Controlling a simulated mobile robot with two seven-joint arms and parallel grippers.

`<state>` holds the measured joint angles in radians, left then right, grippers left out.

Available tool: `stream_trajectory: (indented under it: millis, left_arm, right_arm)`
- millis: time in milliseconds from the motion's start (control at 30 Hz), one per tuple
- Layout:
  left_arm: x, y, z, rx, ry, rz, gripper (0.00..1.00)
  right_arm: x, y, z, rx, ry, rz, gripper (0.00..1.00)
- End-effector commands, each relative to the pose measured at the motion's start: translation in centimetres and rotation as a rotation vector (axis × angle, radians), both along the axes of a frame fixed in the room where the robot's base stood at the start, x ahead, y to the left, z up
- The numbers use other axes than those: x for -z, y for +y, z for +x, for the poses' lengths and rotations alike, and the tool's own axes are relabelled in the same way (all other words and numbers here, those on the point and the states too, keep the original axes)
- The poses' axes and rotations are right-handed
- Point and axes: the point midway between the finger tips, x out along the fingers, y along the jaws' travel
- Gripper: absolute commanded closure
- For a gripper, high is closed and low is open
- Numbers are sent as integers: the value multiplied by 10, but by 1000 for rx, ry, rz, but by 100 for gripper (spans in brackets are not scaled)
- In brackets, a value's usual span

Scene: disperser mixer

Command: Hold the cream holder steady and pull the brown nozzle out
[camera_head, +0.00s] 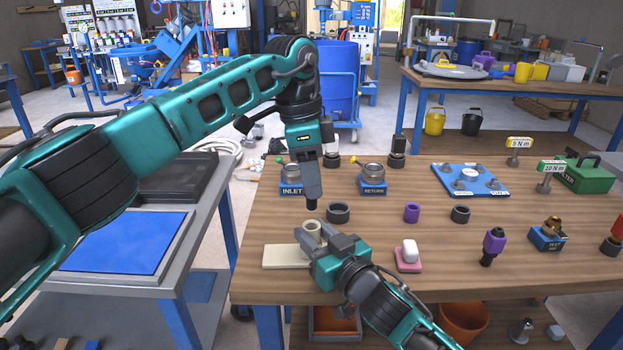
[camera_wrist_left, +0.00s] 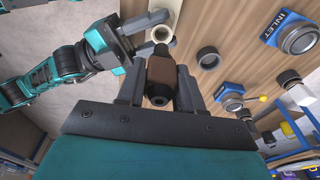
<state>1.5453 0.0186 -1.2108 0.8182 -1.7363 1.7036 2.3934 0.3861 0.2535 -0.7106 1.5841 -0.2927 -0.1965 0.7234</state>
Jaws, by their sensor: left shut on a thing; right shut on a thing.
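The cream holder (camera_head: 313,229) is a short upright tube at the front left of the wooden table, by a flat cream plate (camera_head: 285,257). My right gripper (camera_head: 312,238) is shut around the holder; this also shows in the left wrist view, where the holder (camera_wrist_left: 160,36) has an open, empty-looking mouth. My left gripper (camera_head: 311,203) points down above the holder. In the left wrist view its fingers (camera_wrist_left: 163,85) are shut on the brown nozzle (camera_wrist_left: 160,72), which has a dark end. The nozzle looks apart from the holder. In the head view the fingers mostly hide it.
A dark ring (camera_head: 338,212) stands just right of the left gripper. The INLET block (camera_head: 291,190) and RETURN block (camera_head: 373,190) stand behind. A pink pad with a white piece (camera_head: 409,252) lies right of the right gripper. A side bench (camera_head: 130,243) is at the left.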

Motion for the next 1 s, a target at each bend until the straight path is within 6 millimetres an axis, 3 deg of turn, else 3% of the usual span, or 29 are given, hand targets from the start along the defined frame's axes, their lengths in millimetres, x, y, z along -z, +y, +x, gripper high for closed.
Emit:
stream_trajectory:
  millis: [500, 833, 1000]
  left_arm:
    - [-31, 0, 0, 1, -1, -1, 100]
    - [-33, 0, 0, 0, 0, -1, 100]
    - [-45, 1, 0, 0, -3, -1, 100]
  right_arm:
    - [1, 0, 0, 1, 2, -1, 92]
    - [1, 0, 0, 1, 2, -1, 92]
    - [1, 0, 0, 1, 2, -1, 92]
